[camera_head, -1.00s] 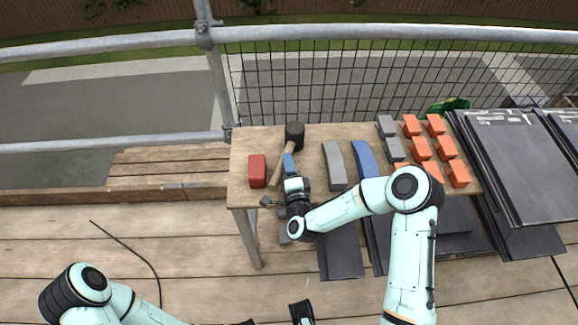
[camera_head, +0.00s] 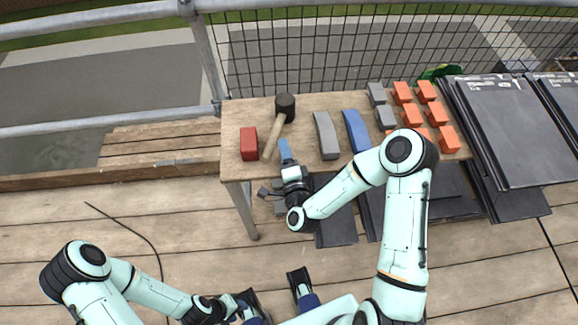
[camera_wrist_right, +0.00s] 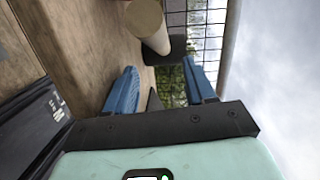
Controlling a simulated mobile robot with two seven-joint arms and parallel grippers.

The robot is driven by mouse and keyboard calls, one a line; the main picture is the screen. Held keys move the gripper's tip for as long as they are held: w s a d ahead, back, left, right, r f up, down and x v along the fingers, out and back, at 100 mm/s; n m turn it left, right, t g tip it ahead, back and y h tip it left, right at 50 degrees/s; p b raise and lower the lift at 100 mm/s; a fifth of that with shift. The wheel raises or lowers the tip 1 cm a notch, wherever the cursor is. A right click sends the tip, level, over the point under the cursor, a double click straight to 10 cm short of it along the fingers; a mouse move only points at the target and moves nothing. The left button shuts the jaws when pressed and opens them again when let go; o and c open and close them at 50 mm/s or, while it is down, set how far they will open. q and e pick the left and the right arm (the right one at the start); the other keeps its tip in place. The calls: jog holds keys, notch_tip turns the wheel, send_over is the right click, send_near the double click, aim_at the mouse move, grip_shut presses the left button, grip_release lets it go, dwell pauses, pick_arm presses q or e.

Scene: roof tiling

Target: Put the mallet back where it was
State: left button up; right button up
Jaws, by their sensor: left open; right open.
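The mallet (camera_head: 276,134) lies on the wooden table, its dark head toward the back edge and its pale handle slanting down-left toward the front. My right gripper (camera_head: 285,147) is open beside the handle, just right of it at the table's front, and holds nothing. In the right wrist view the gripper (camera_wrist_right: 160,86) has its blue fingers apart, with the mallet handle (camera_wrist_right: 146,22) and dark head beyond the tips. My left gripper (camera_head: 236,305) is low in the head view, empty, its fingers hard to make out.
A red block (camera_head: 249,143) lies left of the mallet. A grey piece (camera_head: 326,136) and a blue piece (camera_head: 356,132) lie to its right, then several orange blocks (camera_head: 448,138). Dark tiles (camera_head: 512,130) are stacked at right. The table (camera_head: 236,115) ends at a mesh railing.

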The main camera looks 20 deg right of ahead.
jog(key=s, duration=0.4)
jog(key=s+a, duration=0.1)
jog(key=shift+s+r, duration=0.3)
jog(key=shift+s, duration=0.1)
